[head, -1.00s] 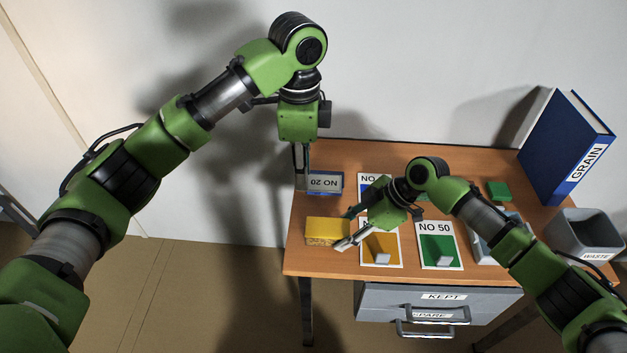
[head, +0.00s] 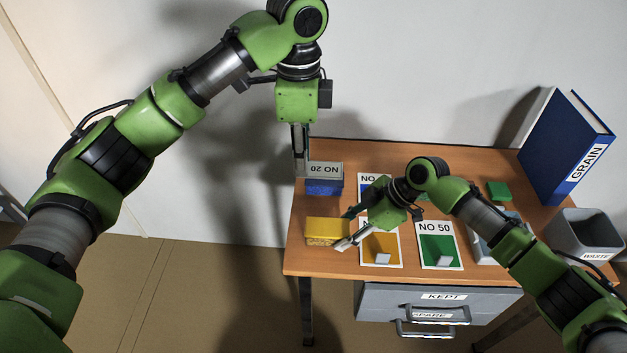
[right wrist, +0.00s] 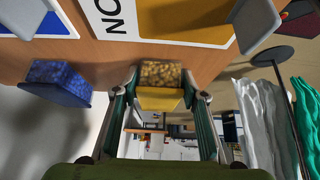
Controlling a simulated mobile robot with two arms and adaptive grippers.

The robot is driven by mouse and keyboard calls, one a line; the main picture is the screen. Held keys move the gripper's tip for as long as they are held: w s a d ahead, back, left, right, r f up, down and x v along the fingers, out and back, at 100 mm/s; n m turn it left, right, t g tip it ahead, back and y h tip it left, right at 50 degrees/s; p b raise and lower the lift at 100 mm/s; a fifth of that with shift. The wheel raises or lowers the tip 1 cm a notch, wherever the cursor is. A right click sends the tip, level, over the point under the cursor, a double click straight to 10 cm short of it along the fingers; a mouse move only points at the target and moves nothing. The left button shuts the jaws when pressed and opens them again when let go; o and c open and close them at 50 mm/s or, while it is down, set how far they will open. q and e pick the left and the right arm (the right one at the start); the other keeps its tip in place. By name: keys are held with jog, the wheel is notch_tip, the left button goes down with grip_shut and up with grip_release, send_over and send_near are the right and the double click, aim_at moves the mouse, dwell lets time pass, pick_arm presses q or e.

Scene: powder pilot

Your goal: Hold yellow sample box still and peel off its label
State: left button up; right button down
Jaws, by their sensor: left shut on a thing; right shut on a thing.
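The yellow sample box (head: 322,227) sits at the table's left front edge, smooth yellow on top with a grainy side. My right gripper (head: 343,231) is shut on its right end; the box also shows between the fingers in the right wrist view (right wrist: 160,97). No label shows on it. A blue box (head: 323,187) stands behind it, also seen in the right wrist view (right wrist: 58,84). My left gripper (head: 301,168) is shut on the left edge of a grey NO 20 label (head: 326,169), just above the blue box. Whether they still touch is unclear.
Several colour cards, including an orange one (head: 380,247) and a green NO 50 one (head: 438,247), lie right of the yellow box. A grey WASTE bin (head: 588,230) and a blue GRAIN binder (head: 565,150) stand at the right. Drawers (head: 440,303) are below the tabletop.

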dwell(0.3)
jog(key=c, duration=1.2)
grip_release()
jog(key=shift+v, duration=3.8)
jog(key=v, duration=1.2)
